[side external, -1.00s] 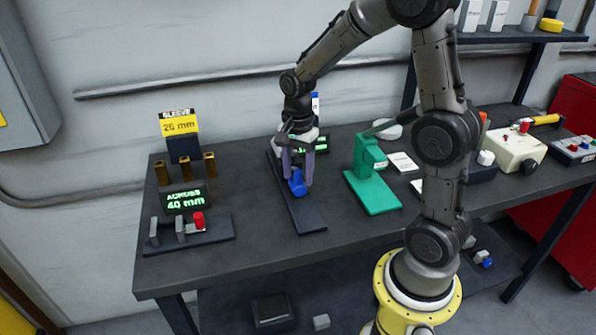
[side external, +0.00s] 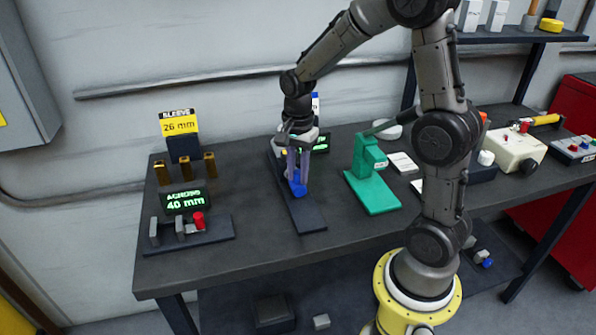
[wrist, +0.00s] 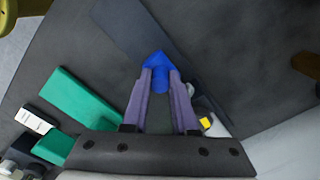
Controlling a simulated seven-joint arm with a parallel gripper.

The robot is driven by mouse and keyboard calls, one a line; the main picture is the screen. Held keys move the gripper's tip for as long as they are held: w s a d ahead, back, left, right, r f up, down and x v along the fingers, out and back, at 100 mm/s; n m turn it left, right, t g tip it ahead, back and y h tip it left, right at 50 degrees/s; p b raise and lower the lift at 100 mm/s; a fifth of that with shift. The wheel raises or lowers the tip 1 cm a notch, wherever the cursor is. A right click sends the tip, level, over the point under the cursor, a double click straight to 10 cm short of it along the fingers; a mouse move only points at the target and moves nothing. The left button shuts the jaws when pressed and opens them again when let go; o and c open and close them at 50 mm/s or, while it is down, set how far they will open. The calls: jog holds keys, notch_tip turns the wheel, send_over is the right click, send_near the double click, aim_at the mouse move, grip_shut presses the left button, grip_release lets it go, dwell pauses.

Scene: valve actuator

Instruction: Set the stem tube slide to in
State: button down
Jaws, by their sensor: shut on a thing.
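A blue part (side external: 298,189), which I take for the handle of the stem tube slide, sits on a long dark base plate (side external: 308,219) on the bench. My gripper (side external: 297,180) points down over the plate with its purple fingers closed on the blue part. In the wrist view, the blue part (wrist: 158,68) shows between and just beyond the fingertips (wrist: 160,78). The fingers and wrist hide the rest of the slide. A green-lit display (side external: 320,143) stands behind my gripper, mostly covered, so its reading cannot be told.
A green press-like stand (side external: 372,185) is close on the right. To the left are a caliper-like fixture with a red knob (side external: 198,221), a "40 mm" display (side external: 186,202) and brass sleeves (side external: 184,167). The bench front left of the plate is clear.

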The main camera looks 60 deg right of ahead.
dwell(0.8)
jog(key=shift+w+d+r, duration=0.1)
jog(key=shift+w+d, duration=0.8)
jog(key=shift+w, duration=0.05)
jog(key=c, duration=0.7)
grip_release()
notch_tip(320, 180, up, 14)
jog(key=shift+f, duration=0.15)
jog(key=shift+a, duration=0.1)
